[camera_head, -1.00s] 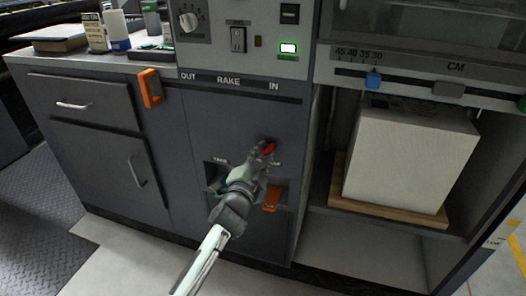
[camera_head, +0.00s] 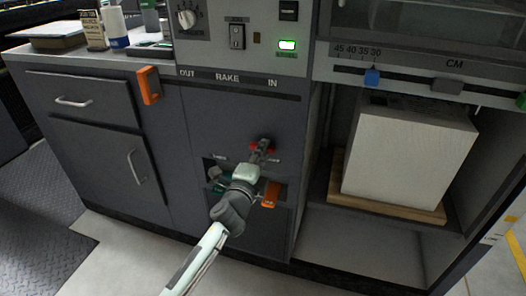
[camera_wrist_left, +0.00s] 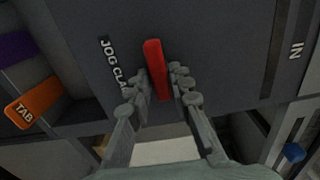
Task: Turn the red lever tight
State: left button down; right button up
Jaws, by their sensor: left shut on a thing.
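The red lever (camera_head: 270,150) sits on the grey front panel of the machine, above the orange tab. My left gripper (camera_head: 262,147) is at the lever, with its fingers covering the lever's middle. In the left wrist view the lever (camera_wrist_left: 154,62) stands nearly upright between the two fingertips (camera_wrist_left: 160,84), beside printed text beginning "JOG CLA". The fingers are closed on its lower part, and its upper end sticks out past them. My right gripper is in neither view.
Below the lever are a dark recess and an orange tab (camera_head: 271,194). Another orange block (camera_head: 149,85) is on the cabinet corner. To the right, a white paper stack (camera_head: 408,155) stands on a wooden board (camera_head: 390,205). The panel left of my arm is clear.

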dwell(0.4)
pick_arm(q)
jog(key=c, duration=1.5)
grip_release()
jog(key=v, duration=1.2)
